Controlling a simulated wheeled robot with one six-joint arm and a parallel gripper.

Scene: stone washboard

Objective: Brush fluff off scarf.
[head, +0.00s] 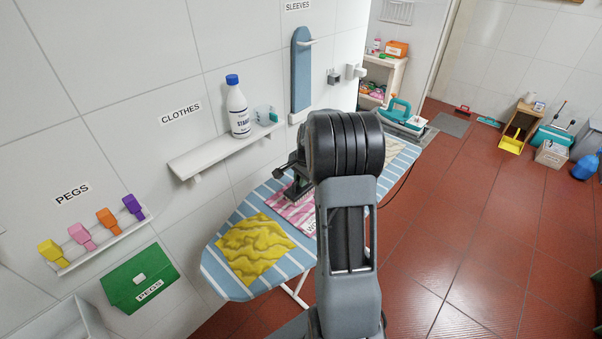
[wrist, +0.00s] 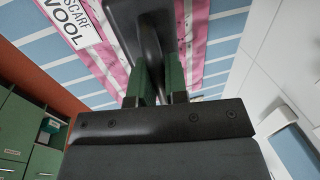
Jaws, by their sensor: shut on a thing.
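The pink-and-white striped scarf (head: 310,222) lies on the blue striped ironing board (head: 228,287). In the wrist view the scarf (wrist: 118,62) carries a white "SCARF WOOL" label (wrist: 72,20). My gripper (head: 293,180) is over the scarf's far left part, shut on a dark brush. The brush (head: 301,194) shows just below the gripper, at or close above the scarf; I cannot tell if it touches. In the wrist view the dark brush (wrist: 143,28) lies beyond the green fingers and hides part of the scarf. My arm hides more of it in the head view. I cannot make out fluff.
A crumpled yellow cloth (head: 254,247) lies on the board's near end. An iron (head: 399,113) stands past the far end. A wall shelf (head: 220,152) with a white bottle (head: 238,108) is behind the board.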

